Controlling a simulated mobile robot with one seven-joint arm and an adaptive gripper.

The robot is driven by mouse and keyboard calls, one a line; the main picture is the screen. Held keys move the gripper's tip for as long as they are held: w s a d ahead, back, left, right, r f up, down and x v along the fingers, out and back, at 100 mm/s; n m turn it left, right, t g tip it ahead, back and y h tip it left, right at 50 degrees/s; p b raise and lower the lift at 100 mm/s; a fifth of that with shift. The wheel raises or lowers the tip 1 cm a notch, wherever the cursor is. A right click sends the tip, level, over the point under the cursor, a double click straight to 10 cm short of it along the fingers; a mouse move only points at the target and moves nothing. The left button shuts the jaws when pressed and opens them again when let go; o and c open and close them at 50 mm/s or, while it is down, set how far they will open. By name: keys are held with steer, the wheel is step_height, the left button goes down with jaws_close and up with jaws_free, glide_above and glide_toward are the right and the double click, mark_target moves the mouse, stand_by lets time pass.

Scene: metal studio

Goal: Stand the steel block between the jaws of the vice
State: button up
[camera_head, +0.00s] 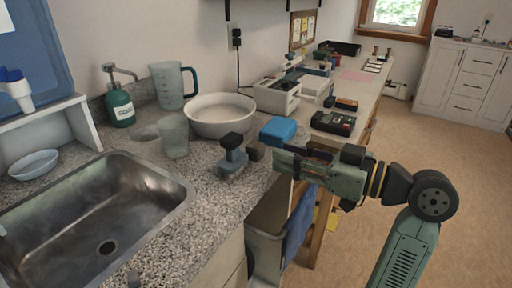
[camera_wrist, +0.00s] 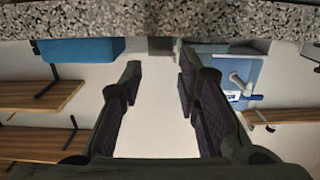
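A blue-grey vice (camera_head: 232,162) with a dark upper part stands near the counter's front edge in the head view. A small dark block (camera_head: 256,150), which looks like the steel block, sits just right of it, apart from the jaws as far as I can tell. My gripper (camera_head: 280,152) is just right of this block, pointing left at it. In the wrist view, which looks upside down, my gripper (camera_wrist: 158,75) is open with nothing between its fingers. The small grey block (camera_wrist: 161,46) shows beyond the gap between them. The jaw gap is not clear.
A blue box-like object (camera_head: 278,130) lies close behind the gripper; it also shows in the wrist view (camera_wrist: 82,50). A glass (camera_head: 174,136), a white bowl (camera_head: 220,116) and a pitcher (camera_head: 170,86) stand beyond the vice. A sink (camera_head: 95,205) is at left.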

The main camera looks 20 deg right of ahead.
mark_target(261, 146)
steer(key=p+x, duration=0.1)
steer(key=x, duration=0.4)
steer(key=shift+r+p, duration=0.15)
steer(key=shift+p, duration=0.15)
steer(key=shift+w+a, duration=0.3)
steer(key=shift+w, duration=0.1)
steer(key=shift+c, duration=0.6)
jaws_close()
